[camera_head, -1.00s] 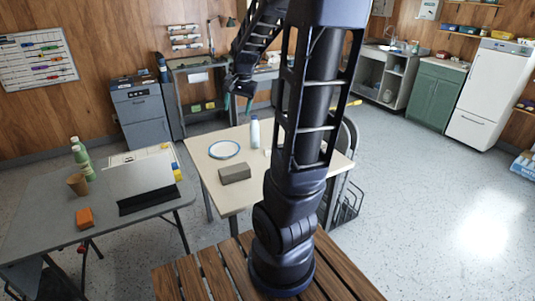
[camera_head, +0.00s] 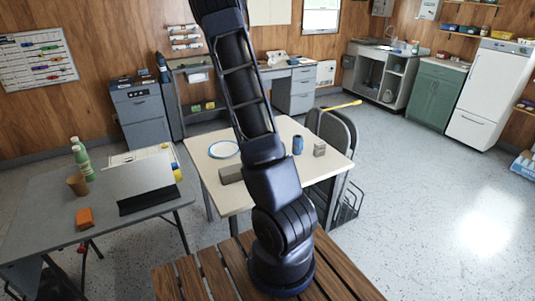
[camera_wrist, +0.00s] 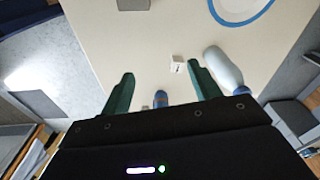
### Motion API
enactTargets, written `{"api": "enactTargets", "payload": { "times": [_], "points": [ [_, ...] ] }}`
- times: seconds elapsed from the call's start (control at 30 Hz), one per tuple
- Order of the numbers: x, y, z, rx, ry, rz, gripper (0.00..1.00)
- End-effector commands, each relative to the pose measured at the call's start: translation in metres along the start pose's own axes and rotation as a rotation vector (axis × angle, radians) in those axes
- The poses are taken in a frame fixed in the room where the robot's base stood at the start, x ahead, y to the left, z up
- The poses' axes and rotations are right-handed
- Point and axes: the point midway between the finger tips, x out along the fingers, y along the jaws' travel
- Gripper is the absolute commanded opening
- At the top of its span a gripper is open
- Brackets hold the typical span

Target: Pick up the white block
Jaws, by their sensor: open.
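The white block (camera_wrist: 177,63) is a small cube with a dark mark on one face. In the wrist view it lies on the pale table (camera_wrist: 110,40), just left of the right fingertip. My gripper (camera_wrist: 160,70) is open and empty above the table, its green fingers apart. The block is not between the pads in a grip. In the head view my arm hides the block, and my gripper is out of frame.
A blue can (camera_head: 297,144) and a small grey block (camera_head: 319,149) are on the table's right part. A blue-rimmed plate (camera_head: 223,149) and a grey brick (camera_head: 230,173) are on its left part.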

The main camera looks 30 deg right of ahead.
Motion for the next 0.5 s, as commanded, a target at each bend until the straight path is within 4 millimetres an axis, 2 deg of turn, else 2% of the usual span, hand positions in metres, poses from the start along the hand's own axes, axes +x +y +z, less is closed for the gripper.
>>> {"api": "enactTargets", "payload": {
  "times": [0.1,0.5],
  "points": [
    [0.028,-0.011,-0.017,0.068,0.042,0.033,0.62],
    [0.108,-0.041,-0.071,0.276,0.214,0.097,0.62]
  ]
}}
